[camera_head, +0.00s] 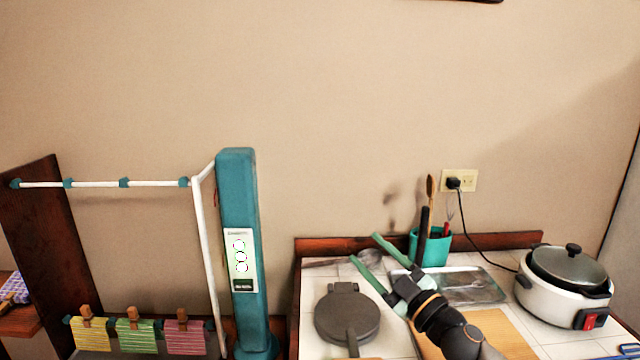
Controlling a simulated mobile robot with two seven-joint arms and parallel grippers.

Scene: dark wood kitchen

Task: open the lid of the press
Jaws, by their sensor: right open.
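The press (347,314) is a round dark grey appliance on the white tiled counter, with a handle pointing toward the front and a hinge block at the back. Its lid looks closed. My right gripper (366,246) has two green fingers spread apart, open and empty. It is to the right of and above the press in the picture, and I see no contact with it. My left gripper does not show.
A metal tray (470,292), a teal utensil holder (432,249) and a wooden board (503,336) are near my right arm. A white cooker (566,287) stands at the right, its cord plugged into the wall outlet (468,180). A teal column (240,320) with a drying rack stands left of the counter.

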